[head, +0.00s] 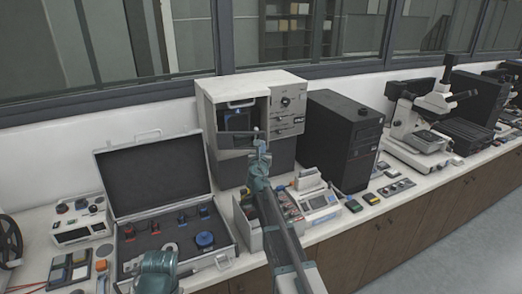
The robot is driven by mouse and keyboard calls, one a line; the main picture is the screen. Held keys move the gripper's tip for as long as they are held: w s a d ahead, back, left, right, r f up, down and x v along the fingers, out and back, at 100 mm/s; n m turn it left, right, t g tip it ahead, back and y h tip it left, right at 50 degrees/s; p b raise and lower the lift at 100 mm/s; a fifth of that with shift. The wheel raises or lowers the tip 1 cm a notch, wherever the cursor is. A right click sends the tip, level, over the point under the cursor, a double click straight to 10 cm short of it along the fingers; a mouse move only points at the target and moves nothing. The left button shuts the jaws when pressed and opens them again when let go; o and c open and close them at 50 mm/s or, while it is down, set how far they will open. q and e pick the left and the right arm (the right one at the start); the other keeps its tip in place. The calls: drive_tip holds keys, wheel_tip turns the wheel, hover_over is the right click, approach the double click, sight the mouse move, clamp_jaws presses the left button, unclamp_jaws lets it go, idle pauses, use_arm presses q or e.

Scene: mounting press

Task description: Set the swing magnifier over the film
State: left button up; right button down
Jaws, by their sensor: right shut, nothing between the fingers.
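I cannot make out the swing magnifier or the film for certain in the head view. My right gripper (261,143) is shut and empty. It is in front of the open front of a beige boxy machine (287,82), which has a dark panel (237,121) inside and a dial on its right. My right arm hides part of the counter below the machine. A teal part of my left arm (158,275) shows at the bottom edge, over the front of the open case; its fingers cannot be made out.
An open case (152,166) with red and blue parts stands to the left. A small control box (80,226) is left of it. A black tower (343,138) and a white microscope (418,122) stand to the right. Small instruments crowd the counter around my right arm.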

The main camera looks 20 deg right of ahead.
sight(264, 139)
drive_tip(key=x, duration=0.7)
drive_tip(key=shift+s+d+r, duration=0.15)
drive_tip(key=shift+d+r, duration=0.05)
drive_tip(key=shift+r, duration=0.05)
drive_tip(key=shift+w+d, duration=0.2)
drive_tip(key=shift+w, duration=0.55)
drive_tip(key=shift+r, duration=0.1)
drive_tip(key=shift+s, duration=0.4)
use_arm(q)
drive_tip(key=shift+s+d+r+p, duration=0.3)
drive_tip(key=shift+d+r+p, duration=0.2)
drive_tip(key=shift+d, duration=0.2)
use_arm(e)
drive_tip(key=s, duration=1.3)
drive_tip(key=shift+s+d+r, duration=0.2)
drive_tip(key=shift+s+r, duration=0.05)
drive_tip(key=shift+r, duration=0.15)
